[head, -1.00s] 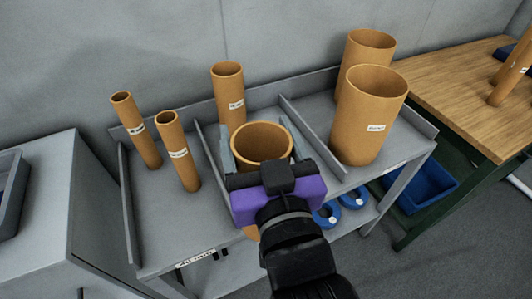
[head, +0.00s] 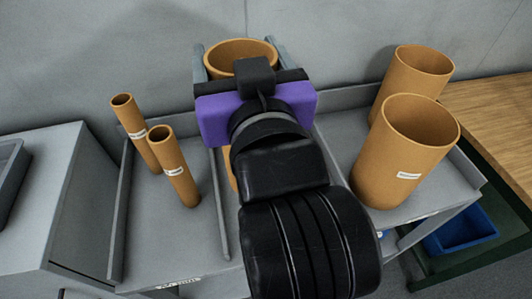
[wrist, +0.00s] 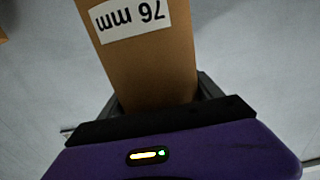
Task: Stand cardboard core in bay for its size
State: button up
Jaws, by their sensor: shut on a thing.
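A brown cardboard core (head: 226,54) is held upright, or nearly so, in my gripper (head: 240,50). Its open top rim shows in the head view, with a grey finger on each side. In the wrist view the core (wrist: 150,70) carries a white label reading "76 mm", upside down. The core is over the middle bay of the grey rack (head: 222,235); my wrist hides most of it, and I cannot tell whether its foot touches the rack floor. Two narrow cores (head: 173,170) stand in the left bay. Two wide cores (head: 405,155) stand in the right bay.
Thin upright dividers (head: 219,200) separate the bays. A grey wall rises close behind the rack. A grey cabinet (head: 60,200) stands at left. A wooden bench (head: 500,120) and a blue bin (head: 460,232) are at right.

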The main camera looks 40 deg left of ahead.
notch_tip(320, 180, down, 18)
jog(key=b, duration=0.1)
dwell(0.4)
jog(key=shift+f+b, duration=0.1)
jog(key=shift+b, duration=0.2)
jog(key=o, duration=2.1)
jog(key=b+v, duration=0.1)
jog(key=v, duration=1.1)
